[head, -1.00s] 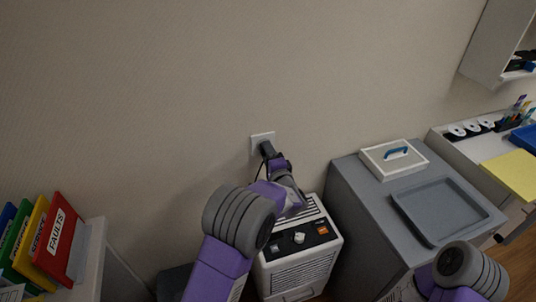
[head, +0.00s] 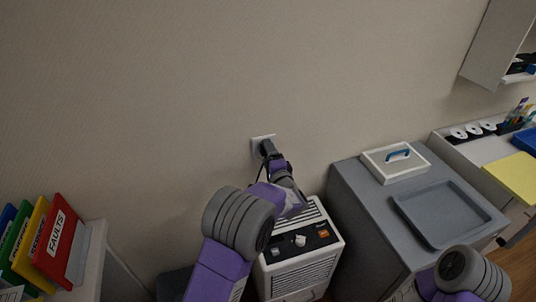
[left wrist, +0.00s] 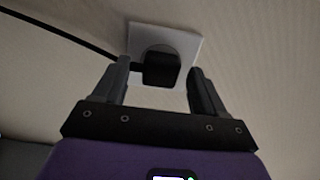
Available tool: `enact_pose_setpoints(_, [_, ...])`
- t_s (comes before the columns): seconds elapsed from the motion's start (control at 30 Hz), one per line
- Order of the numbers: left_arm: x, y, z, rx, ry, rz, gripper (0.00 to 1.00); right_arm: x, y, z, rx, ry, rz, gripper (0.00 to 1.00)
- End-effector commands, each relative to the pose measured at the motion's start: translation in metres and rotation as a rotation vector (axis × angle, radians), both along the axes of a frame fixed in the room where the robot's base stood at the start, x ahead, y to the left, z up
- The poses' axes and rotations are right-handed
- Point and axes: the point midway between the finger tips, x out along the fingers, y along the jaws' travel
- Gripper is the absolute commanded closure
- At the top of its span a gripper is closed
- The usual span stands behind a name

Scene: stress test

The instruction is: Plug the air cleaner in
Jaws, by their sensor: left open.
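A white wall socket (head: 262,139) is on the beige wall, with a black plug (head: 266,148) at its face. In the left wrist view the plug (left wrist: 161,68) sits against the socket plate (left wrist: 185,42), and a black cord (left wrist: 50,27) runs off to the left. My left gripper (left wrist: 160,82) is open, its two fingers on either side of the plug with gaps showing. The air cleaner (head: 300,262), a white box with a dark knob panel, stands below, partly hidden by my left arm. My right gripper is out of view; only part of that arm shows at the lower right.
A grey cabinet (head: 365,215) stands right of the air cleaner, bearing a grey tray (head: 440,240) and a white lidded box (head: 395,172) with a blue handle. Coloured binders (head: 62,240) stand on a shelf at the left. The wall around the socket is bare.

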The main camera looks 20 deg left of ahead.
Motion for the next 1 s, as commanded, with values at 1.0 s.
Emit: enact_pose_setpoints(1.0, [-0.06, -0.041, 0.001, -0.001, -0.001, 0.0, 0.29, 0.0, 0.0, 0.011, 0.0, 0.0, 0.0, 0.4])
